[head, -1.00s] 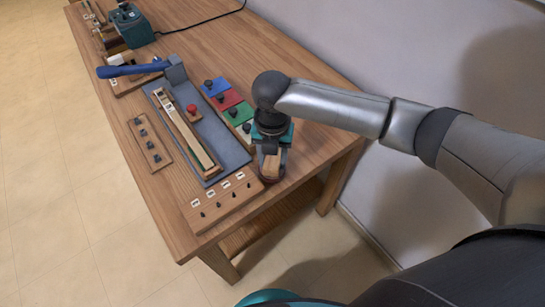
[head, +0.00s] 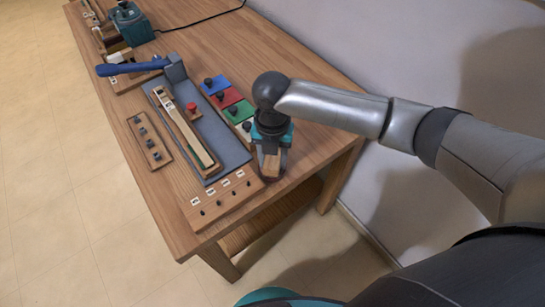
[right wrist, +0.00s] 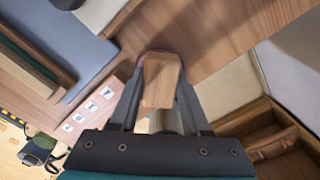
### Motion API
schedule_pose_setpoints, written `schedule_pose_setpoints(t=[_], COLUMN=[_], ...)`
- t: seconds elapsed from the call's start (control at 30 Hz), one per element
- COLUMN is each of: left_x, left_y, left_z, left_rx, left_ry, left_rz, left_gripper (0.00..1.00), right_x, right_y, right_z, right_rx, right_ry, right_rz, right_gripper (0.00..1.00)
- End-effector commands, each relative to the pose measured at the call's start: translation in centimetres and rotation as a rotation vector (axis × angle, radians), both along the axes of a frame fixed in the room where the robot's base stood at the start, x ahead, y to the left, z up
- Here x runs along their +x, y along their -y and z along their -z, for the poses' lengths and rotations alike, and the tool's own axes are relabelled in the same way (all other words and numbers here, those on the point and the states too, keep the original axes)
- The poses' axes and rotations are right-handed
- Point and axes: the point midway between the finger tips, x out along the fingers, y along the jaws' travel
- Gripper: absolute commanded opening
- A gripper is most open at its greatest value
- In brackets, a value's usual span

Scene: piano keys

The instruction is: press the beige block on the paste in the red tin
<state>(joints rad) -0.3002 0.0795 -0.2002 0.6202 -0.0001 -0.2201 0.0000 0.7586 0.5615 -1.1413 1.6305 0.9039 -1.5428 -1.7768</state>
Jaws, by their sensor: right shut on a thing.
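The beige block (head: 271,164) is a small wooden piece between the fingers of my right gripper (head: 271,170), near the table's right front corner. In the right wrist view the block (right wrist: 160,80) sits between the two grey fingers of the gripper (right wrist: 156,85), which is shut on it. A thin reddish-purple rim, likely the red tin (right wrist: 156,50), shows just past the block's far end. The block covers most of the tin, so the paste is hidden and I cannot tell whether they touch. My left gripper is not in view.
A grey tray (head: 228,151) holding a long wooden key lies left of the gripper. Blue, red, green and white plates with dark knobs stand close behind. A wooden strip with labels and pegs (head: 222,200) lies at the front edge. The wall is on the right.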

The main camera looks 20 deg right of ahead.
Motion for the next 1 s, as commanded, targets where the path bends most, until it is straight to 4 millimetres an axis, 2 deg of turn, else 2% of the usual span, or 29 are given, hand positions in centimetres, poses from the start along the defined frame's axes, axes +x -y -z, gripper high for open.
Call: schedule_pose_setpoints(t=[1.0], left_x=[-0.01], left_y=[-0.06], left_z=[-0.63], left_rx=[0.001], left_ry=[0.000], left_rz=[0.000], left_gripper=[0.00], right_x=[-0.10], right_y=[-0.02], right_z=[0.22], right_rx=[0.000], right_ry=[-0.002], right_rz=[-0.001], right_gripper=[0.00])
